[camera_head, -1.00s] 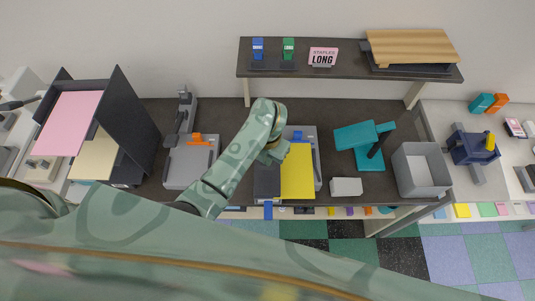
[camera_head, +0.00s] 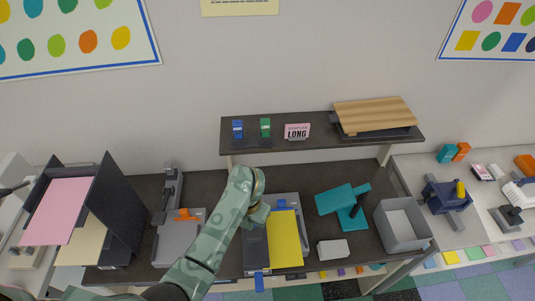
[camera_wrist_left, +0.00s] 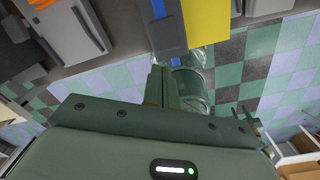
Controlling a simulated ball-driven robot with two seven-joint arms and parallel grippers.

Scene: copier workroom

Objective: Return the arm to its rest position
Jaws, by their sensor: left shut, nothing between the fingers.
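My left arm comes in from the lower left in the head view and bends over the dark workbench (camera_head: 135,200). My left gripper (camera_head: 259,215) is at the end of it, over the upper part of a dark grey device with a yellow sheet (camera_head: 284,238) on its right side. In the left wrist view, my left gripper (camera_wrist_left: 163,84) shows with its fingers together and nothing between them. The fingers point toward the bench edge, near the blue strip on the device. The height above the bench is hard to tell. My right gripper is not in view.
A grey device with an orange part (camera_head: 185,215) stands left of my arm, and a dark stand with a pink sheet (camera_head: 68,212) is farther left. A teal tool (camera_head: 342,200), a white block (camera_head: 333,249) and a grey bin (camera_head: 421,238) are right. A shelf (camera_head: 330,132) runs behind.

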